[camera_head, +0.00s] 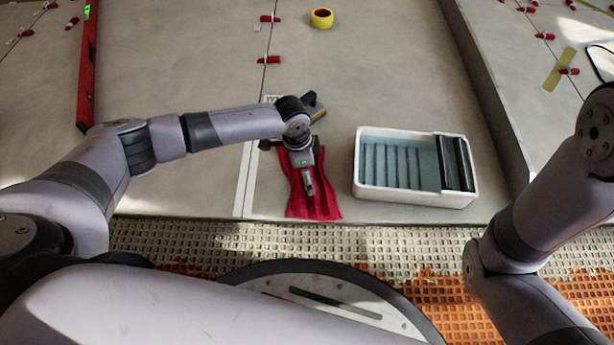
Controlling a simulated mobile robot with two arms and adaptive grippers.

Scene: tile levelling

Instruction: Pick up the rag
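The red rag (325,208) lies on the grey tiles near their front edge, partly hidden by my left gripper. My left gripper (309,190) is over the middle of the rag, with its fingers pointing down toward it. From this angle I cannot tell whether the fingers touch the cloth or how far apart they are. My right arm reaches up along the right edge of the picture, and its gripper is out of view.
A white wash tray (368,192) with bluish water and dark rollers stands just right of the rag. A yellow tape roll (322,18), a red level (87,70) and red clips (270,59) lie farther off.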

